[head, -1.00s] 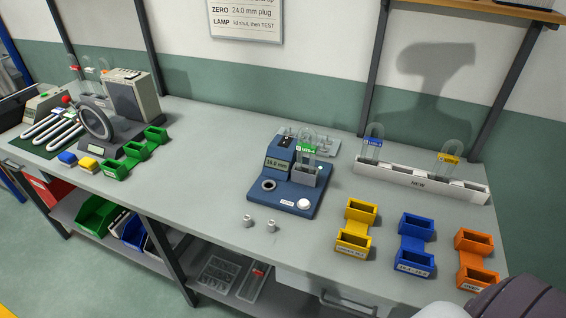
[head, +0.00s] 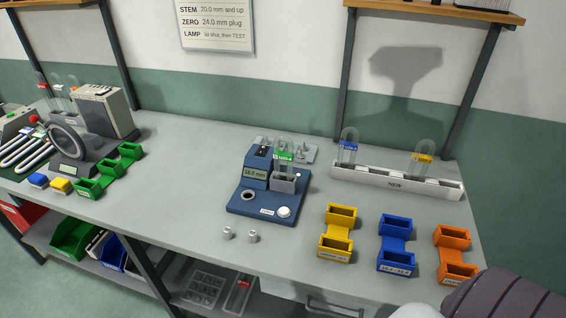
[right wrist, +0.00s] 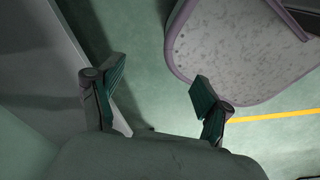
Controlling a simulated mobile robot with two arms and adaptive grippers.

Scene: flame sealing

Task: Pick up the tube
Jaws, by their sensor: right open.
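A clear domed tube with a green label (head: 284,155) stands upright in the grey holder of the blue gauge (head: 240,207). The gauge display (head: 255,174) appears to read 18.0 mm. A clear tube with a blue label (head: 348,146) and one with a yellow label (head: 423,158) stand upright in the white rack marked NEW (head: 395,185). My right gripper (right wrist: 160,84) is open and empty in the right wrist view, above the floor, away from every tube. My left gripper is not in view.
Yellow (head: 335,257), blue (head: 395,262) and orange bins (head: 452,238) stand at the right front. Two small metal plugs (head: 252,236) lie before the gauge. Green bins (head: 88,190) and a ring-shaped device (head: 65,140) stand left. The bench between is clear.

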